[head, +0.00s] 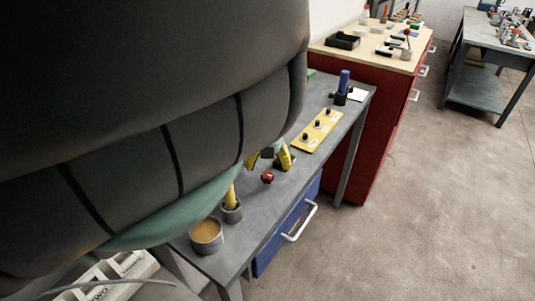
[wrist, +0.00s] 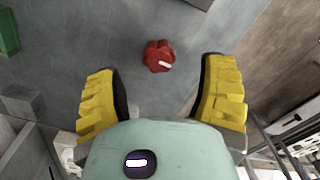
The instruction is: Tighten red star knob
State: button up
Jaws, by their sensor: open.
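The red star knob (wrist: 155,54) is on the grey bench top in the wrist view, with a white mark across its top. It lies beyond my fingertips, roughly centred between them. It also shows in the head view (head: 267,177), near the front edge of the bench. My gripper (wrist: 163,82) is open, its two yellow ribbed fingers spread wide apart with nothing between them. In the head view the yellow fingers (head: 270,160) show just behind the knob. My own dark arm covers the left half of that view.
The grey bench (head: 258,218) has a blue drawer (head: 285,232) below. A yellow panel with black knobs (head: 319,130) lies farther along it. A cup (head: 207,236) and a yellow-handled tool in a holder (head: 231,208) stand at the near end. A green block (wrist: 8,33) is left in the wrist view.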

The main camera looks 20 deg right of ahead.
aim_at(268, 174)
jog(key=shift+a+r, duration=0.15)
jog(key=shift+r, duration=1.6)
jog(key=shift+r, duration=0.1)
